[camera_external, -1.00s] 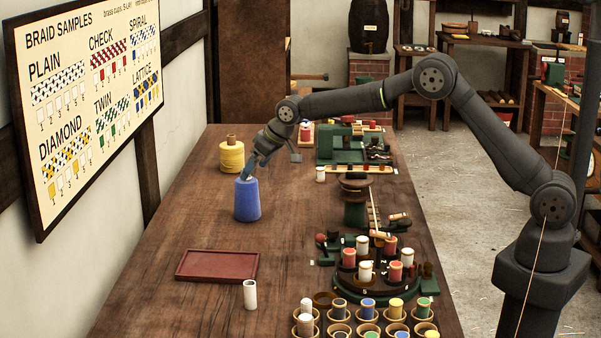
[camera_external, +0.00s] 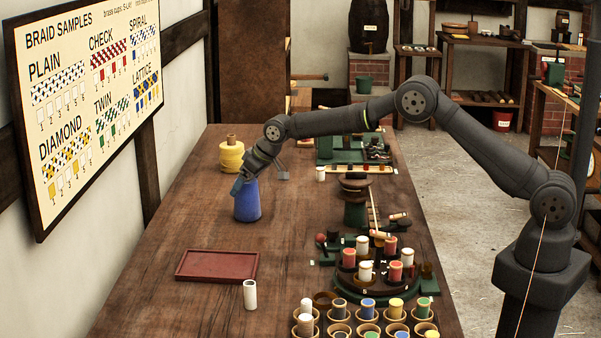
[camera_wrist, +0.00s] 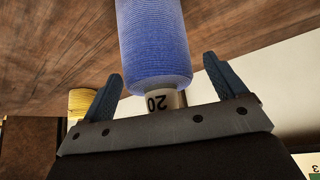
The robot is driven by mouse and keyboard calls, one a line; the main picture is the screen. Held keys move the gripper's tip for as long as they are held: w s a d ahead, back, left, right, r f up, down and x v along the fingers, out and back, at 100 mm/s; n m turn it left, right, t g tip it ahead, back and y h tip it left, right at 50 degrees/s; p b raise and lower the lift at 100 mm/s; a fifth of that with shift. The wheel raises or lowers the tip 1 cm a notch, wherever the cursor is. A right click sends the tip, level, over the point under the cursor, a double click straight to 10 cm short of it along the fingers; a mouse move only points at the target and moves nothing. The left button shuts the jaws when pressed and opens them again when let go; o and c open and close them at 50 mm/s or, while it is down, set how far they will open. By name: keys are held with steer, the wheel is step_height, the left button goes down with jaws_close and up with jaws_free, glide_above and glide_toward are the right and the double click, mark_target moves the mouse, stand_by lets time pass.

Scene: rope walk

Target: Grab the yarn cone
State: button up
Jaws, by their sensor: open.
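The blue yarn cone (camera_external: 248,205) stands upright on the wooden table toward its left side. In the wrist view the blue yarn cone (camera_wrist: 153,45) shows its white top marked 20. My gripper (camera_external: 240,184) is at the top of the cone in the external view. In the wrist view my gripper (camera_wrist: 165,85) is open, with one blue-grey finger on each side of the cone's top end and a gap on both sides. A yellow yarn cone (camera_external: 232,155) stands behind the blue one; part of it shows at the left in the wrist view (camera_wrist: 82,102).
A red tray (camera_external: 217,265) and a white cylinder (camera_external: 250,294) are nearer the camera. A green round stand with spools (camera_external: 365,287) and several cups are at the right. A green machine (camera_external: 345,150) is at the back. The table's left middle is clear.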

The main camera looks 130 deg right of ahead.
steer(key=c, duration=1.3)
steer(key=shift+c, duration=0.9)
steer(key=shift+r, duration=0.15)
